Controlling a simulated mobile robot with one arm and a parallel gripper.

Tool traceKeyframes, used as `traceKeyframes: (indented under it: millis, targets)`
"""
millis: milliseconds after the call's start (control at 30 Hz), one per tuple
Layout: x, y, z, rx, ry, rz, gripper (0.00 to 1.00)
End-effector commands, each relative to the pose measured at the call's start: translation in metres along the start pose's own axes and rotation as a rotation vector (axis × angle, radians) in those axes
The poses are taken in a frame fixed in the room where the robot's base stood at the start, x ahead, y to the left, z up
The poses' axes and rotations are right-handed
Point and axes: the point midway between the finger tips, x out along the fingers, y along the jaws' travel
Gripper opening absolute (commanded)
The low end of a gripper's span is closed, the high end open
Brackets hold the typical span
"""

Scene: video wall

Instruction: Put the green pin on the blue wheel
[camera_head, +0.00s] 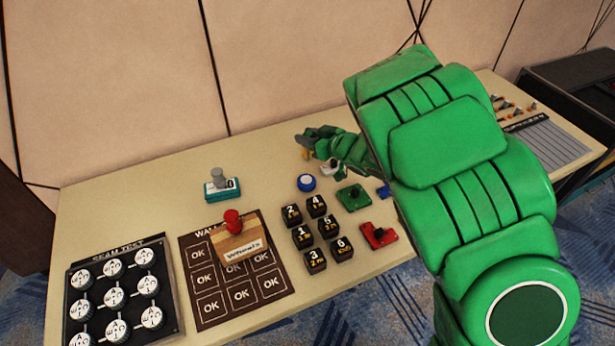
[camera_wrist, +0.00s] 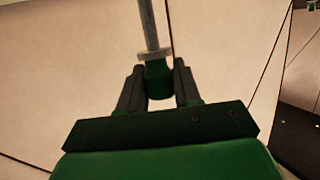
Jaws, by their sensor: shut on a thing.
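My gripper (camera_wrist: 159,84) is shut on the green pin (camera_wrist: 157,76) in the wrist view. The pin has a green head between the fingers, a pale collar and a grey metal shaft pointing away from the gripper. In the head view my gripper (camera_head: 312,140) is small and dark over the back of the table; the pin cannot be made out clearly there. A round blue and white piece (camera_head: 306,183), which looks like the blue wheel, lies on the table just in front of and below the gripper, apart from it. The wheel does not show in the wrist view.
A green block (camera_head: 354,197), a red block (camera_head: 379,236) and a partly hidden blue piece (camera_head: 383,192) lie right of several black numbered cubes (camera_head: 303,236). A red-knobbed wooden stamp (camera_head: 240,243) stands on the OK board (camera_head: 208,306). A teal stamp (camera_head: 222,188) stands behind.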

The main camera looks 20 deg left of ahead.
Motion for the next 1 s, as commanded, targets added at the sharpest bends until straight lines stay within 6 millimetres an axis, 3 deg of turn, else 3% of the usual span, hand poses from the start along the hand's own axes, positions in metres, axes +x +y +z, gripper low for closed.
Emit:
traceKeyframes:
  millis: [1000]
  targets:
    - [0.025,-0.007,0.076,-0.004,-0.001,-0.018,0.01]
